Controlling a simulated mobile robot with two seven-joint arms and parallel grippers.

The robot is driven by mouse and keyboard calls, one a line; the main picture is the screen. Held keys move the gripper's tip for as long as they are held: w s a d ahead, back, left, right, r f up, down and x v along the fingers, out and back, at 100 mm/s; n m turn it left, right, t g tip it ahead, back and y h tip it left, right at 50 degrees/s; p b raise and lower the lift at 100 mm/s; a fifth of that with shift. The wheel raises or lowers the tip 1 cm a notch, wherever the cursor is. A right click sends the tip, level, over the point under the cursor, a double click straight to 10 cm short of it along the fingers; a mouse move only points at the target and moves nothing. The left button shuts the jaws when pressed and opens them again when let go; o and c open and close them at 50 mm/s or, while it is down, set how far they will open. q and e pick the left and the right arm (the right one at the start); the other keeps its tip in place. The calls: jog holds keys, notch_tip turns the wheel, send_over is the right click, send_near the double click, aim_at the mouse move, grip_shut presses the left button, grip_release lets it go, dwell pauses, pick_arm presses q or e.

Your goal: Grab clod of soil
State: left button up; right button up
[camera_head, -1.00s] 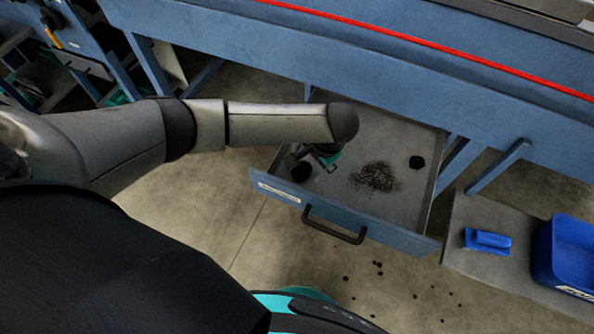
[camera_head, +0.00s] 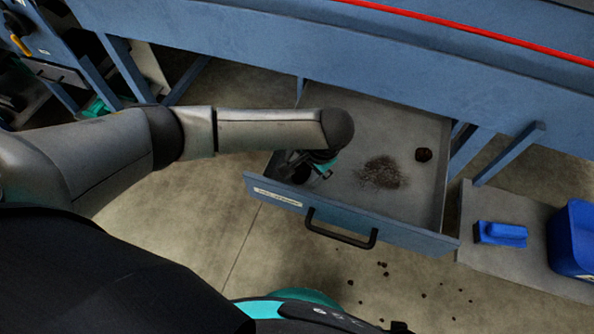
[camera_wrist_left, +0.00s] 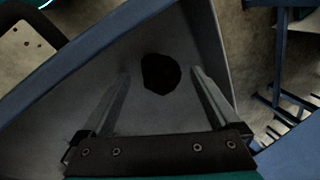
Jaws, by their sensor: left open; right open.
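A dark, roundish clod of soil (camera_wrist_left: 160,73) lies on the grey floor of an open drawer, near its left corner. In the left wrist view it sits between the ends of my left gripper's two fingers (camera_wrist_left: 161,75), with a gap on each side. In the head view my left gripper (camera_head: 302,168) reaches down into the drawer (camera_head: 335,225), mostly hidden under my wrist. It is open and holds nothing. My right gripper is in neither view.
Loose soil (camera_head: 381,173) is spread in the drawer's middle. The drawer has a black front handle (camera_head: 340,232) and blue walls close to my left gripper. Crumbs lie on the floor in front. A blue brush-like object (camera_head: 500,233) and a blue bin (camera_head: 572,240) stand at right.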

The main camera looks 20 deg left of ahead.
pick_arm(q)
jog(key=shift+f, duration=0.1)
jog(key=c, duration=1.5)
